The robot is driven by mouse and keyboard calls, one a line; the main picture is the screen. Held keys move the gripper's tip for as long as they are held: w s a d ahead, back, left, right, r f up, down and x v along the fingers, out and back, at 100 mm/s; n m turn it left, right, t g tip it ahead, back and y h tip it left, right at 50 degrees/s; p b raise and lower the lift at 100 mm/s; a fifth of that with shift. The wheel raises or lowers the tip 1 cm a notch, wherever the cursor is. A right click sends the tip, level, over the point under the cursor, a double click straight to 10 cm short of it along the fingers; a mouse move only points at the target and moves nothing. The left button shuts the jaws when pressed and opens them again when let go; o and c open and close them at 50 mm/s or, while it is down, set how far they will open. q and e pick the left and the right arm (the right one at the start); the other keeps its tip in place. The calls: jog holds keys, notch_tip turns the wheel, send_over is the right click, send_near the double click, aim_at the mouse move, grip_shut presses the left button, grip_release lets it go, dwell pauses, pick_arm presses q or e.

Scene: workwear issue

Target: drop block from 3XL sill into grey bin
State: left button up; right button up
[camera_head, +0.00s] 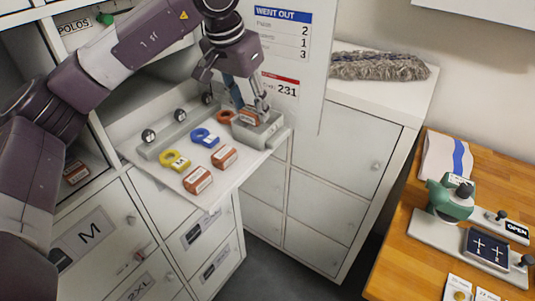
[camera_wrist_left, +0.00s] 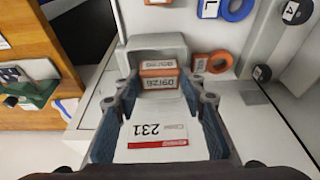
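My left gripper (camera_head: 252,105) is pointed down at the grey bin (camera_head: 262,138) at the right end of the fold-down white shelf. An orange-brown block with a white label (camera_head: 249,117) sits within the bin's outline, just below the fingertips. In the left wrist view, the gripper (camera_wrist_left: 158,92) has its two blue-padded fingers spread wide. The block (camera_wrist_left: 158,80) shows between them with clear gaps on both sides, and the grey bin (camera_wrist_left: 129,58) shows around it. Whether the block rests on the bin's floor is hard to tell. My right gripper is out of view.
Two more labelled blocks (camera_head: 224,157) (camera_head: 198,180) lie on the white shelf (camera_head: 185,200). Yellow (camera_head: 174,160), blue (camera_head: 205,138) and orange (camera_head: 225,117) ring tags lie there too. A hanging board (camera_head: 305,95) stands close behind the gripper. A wooden counter (camera_head: 395,270) is at right.

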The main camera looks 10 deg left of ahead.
pick_arm(q)
jog(key=o, duration=0.4)
jog(key=shift+a, duration=0.1)
jog(key=v, duration=1.2)
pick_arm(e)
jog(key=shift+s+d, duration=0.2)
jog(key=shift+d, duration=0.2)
pick_arm(q)
jog(key=shift+f, duration=0.15)
